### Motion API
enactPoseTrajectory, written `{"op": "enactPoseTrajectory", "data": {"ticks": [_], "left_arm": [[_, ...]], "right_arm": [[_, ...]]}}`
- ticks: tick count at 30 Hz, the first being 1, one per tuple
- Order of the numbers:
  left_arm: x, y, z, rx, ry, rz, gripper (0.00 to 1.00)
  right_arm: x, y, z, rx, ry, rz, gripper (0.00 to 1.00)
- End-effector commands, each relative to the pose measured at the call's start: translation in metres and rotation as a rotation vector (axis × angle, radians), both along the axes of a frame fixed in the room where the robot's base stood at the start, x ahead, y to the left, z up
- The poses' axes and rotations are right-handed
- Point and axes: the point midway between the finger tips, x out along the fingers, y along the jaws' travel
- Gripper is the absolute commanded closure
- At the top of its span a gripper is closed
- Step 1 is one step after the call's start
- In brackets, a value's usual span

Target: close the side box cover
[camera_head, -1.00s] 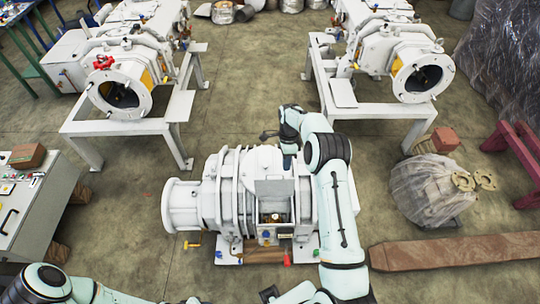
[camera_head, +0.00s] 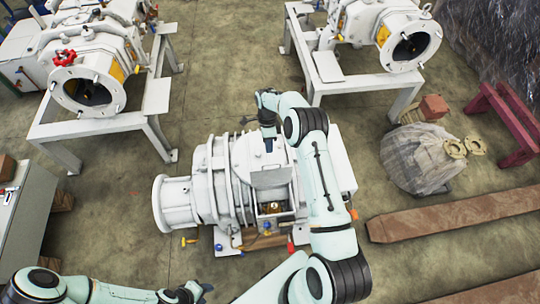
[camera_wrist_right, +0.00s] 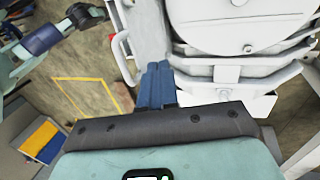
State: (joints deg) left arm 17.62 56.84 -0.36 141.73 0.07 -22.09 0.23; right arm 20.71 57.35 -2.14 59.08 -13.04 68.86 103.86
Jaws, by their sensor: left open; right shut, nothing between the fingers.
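The side box cover (camera_head: 271,178) is a light grey panel. It stands raised behind the open side box (camera_head: 271,208) on the front of the white screw vacuum machine (camera_head: 228,180). Fittings show inside the box. My right gripper (camera_head: 268,143) is shut and empty, above and behind the cover's top edge in the head view. In the right wrist view its fingers (camera_wrist_right: 156,86) are together, near a white panel with a handle; I cannot tell whether they touch it. My left gripper (camera_head: 200,291) is open and low in front of the machine, apart from it.
My right arm crosses in front of the machine's right part. Two similar machines on white stands (camera_head: 95,130) (camera_head: 345,88) are behind. A wrapped part (camera_head: 420,160) and a wooden beam (camera_head: 455,215) lie at the right. A cabinet (camera_head: 25,215) is at the left.

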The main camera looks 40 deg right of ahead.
Motion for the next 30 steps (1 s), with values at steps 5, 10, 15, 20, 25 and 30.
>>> {"op": "enactPoseTrajectory", "data": {"ticks": [5,10,15,20,25,30], "left_arm": [[-0.007,0.000,-0.008,0.000,0.007,0.000,0.57],[-0.008,0.000,-0.009,0.000,0.009,0.000,0.57],[-0.008,0.000,-0.010,0.000,0.009,0.000,0.57],[-0.008,0.000,-0.009,0.000,0.009,0.000,0.57],[-0.009,0.000,-0.010,0.000,0.009,0.000,0.57],[-0.013,0.000,-0.015,0.000,0.014,-0.001,0.57]], "right_arm": [[-0.019,0.010,-0.005,0.001,0.001,0.001,1.00],[-0.029,0.017,-0.006,0.000,-0.001,0.000,1.00],[-0.034,0.019,-0.006,0.000,-0.001,0.000,1.00],[-0.034,0.020,-0.006,-0.001,-0.002,0.000,1.00],[-0.034,0.020,-0.006,0.000,-0.002,0.000,1.00],[-0.033,0.019,-0.007,-0.007,-0.015,0.000,1.00]]}}
